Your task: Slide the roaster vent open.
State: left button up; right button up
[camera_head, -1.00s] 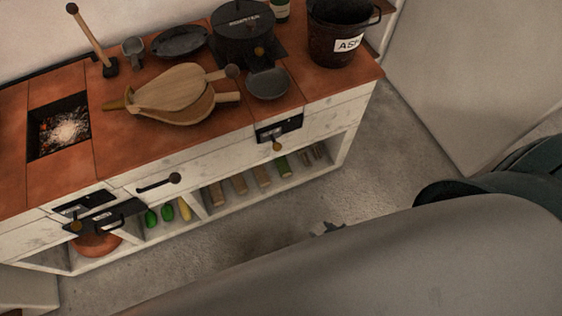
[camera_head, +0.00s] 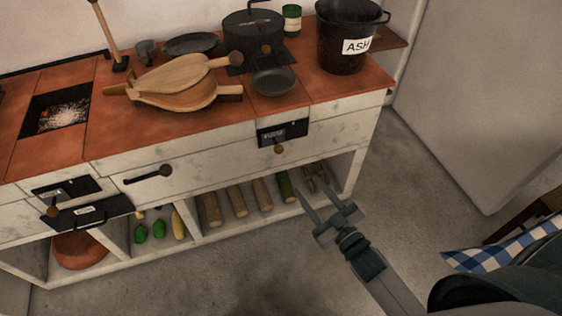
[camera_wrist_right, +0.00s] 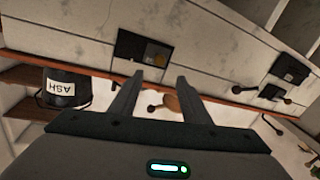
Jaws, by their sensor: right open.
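The black vent plate (camera_head: 283,132), with a small pale label and a brass knob (camera_head: 279,149) at its lower edge, is on the white counter front below the roaster. The black lidded roaster (camera_head: 250,38) stands above it on the counter. The plate also shows upside down in the right wrist view (camera_wrist_right: 141,47), just beyond the fingertips. My right gripper (camera_head: 321,193) is open and empty, apart from the plate, lower and to its right. Its two fingers show in the right wrist view (camera_wrist_right: 160,80). My left gripper is out of view.
A second black plate (camera_head: 67,189) and a black handle (camera_head: 148,174) are farther left on the front. Bellows (camera_head: 186,86), a dark dish (camera_head: 273,81) and an ash bucket (camera_head: 345,40) stand on top. Logs (camera_head: 237,200) lie on the lower shelf. The floor in front is clear.

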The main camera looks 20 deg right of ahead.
aim_at(281, 153)
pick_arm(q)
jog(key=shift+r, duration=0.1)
pick_arm(e)
jog(key=shift+r, duration=0.15)
jog(key=shift+w, duration=0.15)
jog(key=x, duration=1.5)
jog(key=shift+w+a, duration=0.2)
jog(key=shift+x, duration=0.85)
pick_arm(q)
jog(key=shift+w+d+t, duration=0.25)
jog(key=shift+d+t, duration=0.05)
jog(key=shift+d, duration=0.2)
pick_arm(e)
jog(key=shift+c, duration=0.6)
